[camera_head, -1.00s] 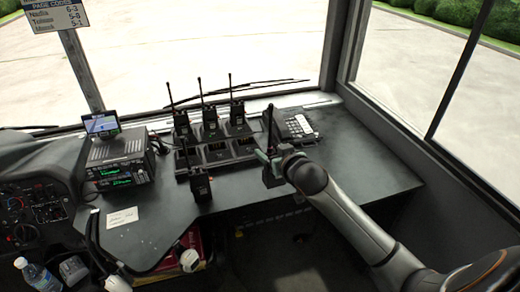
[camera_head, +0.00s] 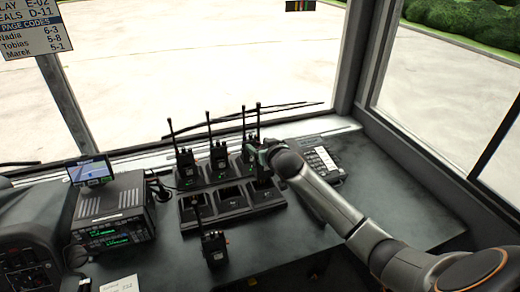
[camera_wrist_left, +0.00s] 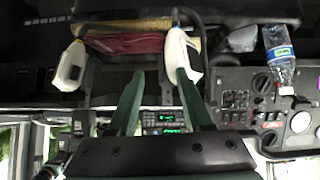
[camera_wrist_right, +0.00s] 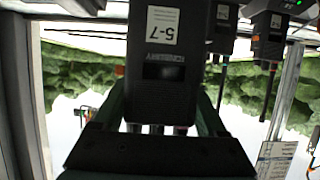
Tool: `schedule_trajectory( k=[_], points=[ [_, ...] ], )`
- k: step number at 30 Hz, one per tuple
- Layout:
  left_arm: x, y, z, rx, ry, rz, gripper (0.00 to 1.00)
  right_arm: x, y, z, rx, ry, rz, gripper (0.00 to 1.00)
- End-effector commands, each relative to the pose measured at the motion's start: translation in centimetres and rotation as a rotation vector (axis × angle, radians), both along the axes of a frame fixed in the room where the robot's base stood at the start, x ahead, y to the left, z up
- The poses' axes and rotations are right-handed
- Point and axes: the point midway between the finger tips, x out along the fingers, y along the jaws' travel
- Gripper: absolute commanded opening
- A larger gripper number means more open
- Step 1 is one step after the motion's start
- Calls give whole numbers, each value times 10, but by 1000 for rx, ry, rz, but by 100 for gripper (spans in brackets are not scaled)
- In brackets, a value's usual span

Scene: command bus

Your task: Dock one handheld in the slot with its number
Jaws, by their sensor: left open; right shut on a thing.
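My right gripper (camera_head: 260,150) is shut on a dark handheld with an upright antenna. In the right wrist view this handheld (camera_wrist_right: 166,60) fills the space between the fingers, and its label seems to read 5-7. In the head view it is at the right end of the front row of the dock (camera_head: 231,200); I cannot tell whether it is seated or just above. Several handhelds, such as this one (camera_head: 219,158), stand in the back row. Another handheld (camera_head: 214,246) stands on the desk before the dock. My left gripper (camera_wrist_left: 160,100) is open and empty, outside the head view.
A radio unit (camera_head: 112,212) with a small screen (camera_head: 90,171) stands left of the dock. A keypad device (camera_head: 323,163) lies to its right. A page code sign (camera_head: 33,28) hangs at upper left. The left wrist view shows a bottle (camera_wrist_left: 280,60). The right desk is partly clear.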

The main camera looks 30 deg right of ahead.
Motion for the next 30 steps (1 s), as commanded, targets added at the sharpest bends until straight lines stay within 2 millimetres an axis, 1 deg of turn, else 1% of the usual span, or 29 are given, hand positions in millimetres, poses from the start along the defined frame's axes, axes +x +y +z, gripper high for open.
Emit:
schedule_trajectory(
  k=[11, 30],
  points=[
    [-3, 0, -5, 0, 6, 0, 50, 2, -2, -3, -1, -3, -3, 4],
    [-4, 0, -33, 0, 8, 0, 50, 2, -2, -29, -1, -4, -3, 4]
  ],
)
